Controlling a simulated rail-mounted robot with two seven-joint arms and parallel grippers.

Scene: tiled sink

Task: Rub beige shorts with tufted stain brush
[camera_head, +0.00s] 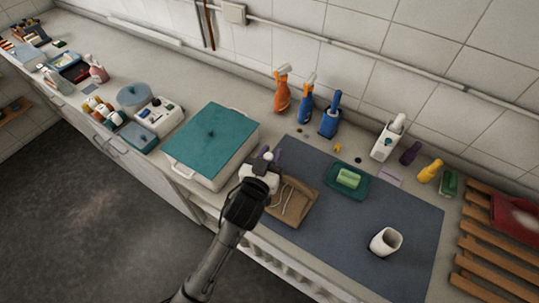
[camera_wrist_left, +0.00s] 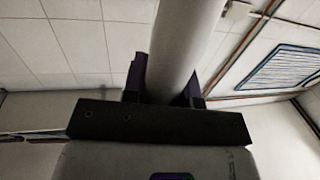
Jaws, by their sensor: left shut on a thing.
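The beige shorts (camera_head: 292,204) lie folded on the dark blue mat, with a pale drawstring on top. My left gripper (camera_head: 267,158) is at the upper left edge of the shorts, and its arm covers part of that side. In the left wrist view my left gripper (camera_wrist_left: 163,80) is shut on a pale, smooth cylinder (camera_wrist_left: 186,35) between its dark purple fingers. The cylinder looks like the handle of the stain brush. Its tufts are out of view, and I cannot tell whether it touches the shorts. My right gripper is not in view.
A teal-lidded box (camera_head: 214,135) stands left of the mat (camera_head: 335,245). A green sponge on a teal tray (camera_head: 347,192) and a white cup (camera_head: 385,242) are on the mat. Spray bottles (camera_head: 306,105) stand behind it, and a wooden rack (camera_head: 485,255) is at right.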

